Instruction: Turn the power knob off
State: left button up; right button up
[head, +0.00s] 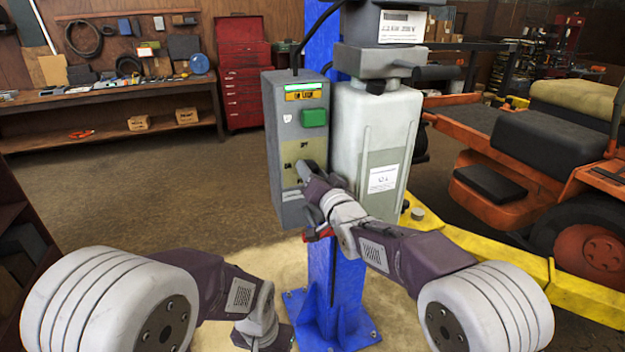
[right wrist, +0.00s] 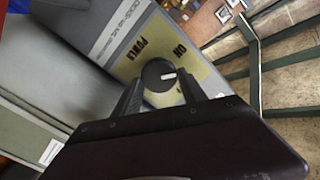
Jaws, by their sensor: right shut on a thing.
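The power knob (right wrist: 158,76) is a dark round knob with a white mark, on a yellow panel (right wrist: 182,62) lettered "POWER" and "ON". In the right wrist view its white mark points right. The knob sits on the grey control box (head: 270,130) fixed to the blue post. My right gripper (head: 303,172) is at the box's lower front, and its fingers (right wrist: 160,94) are closed on either side of the knob.
A lit green strip (head: 301,86) and a green button (head: 314,118) are on the box. A pale tank (head: 352,130) stands right beside it. The blue post (head: 322,270) is below. An orange mower (head: 520,190) on a yellow lift rail (head: 500,262) is at right.

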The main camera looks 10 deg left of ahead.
jog(key=m+b, duration=0.1)
jog(key=m, duration=0.2)
jog(key=m+b, duration=0.1)
jog(key=m, duration=0.3)
jog(key=m+b, duration=0.1)
jog(key=m, duration=0.3)
jog(key=shift+d+f, duration=0.1)
jog(key=shift+f, duration=0.2)
dwell(0.4)
jog(key=o, duration=1.3)
jog(key=shift+o, duration=0.2)
jog(key=b+v, duration=0.2)
jog(key=v, duration=0.7)
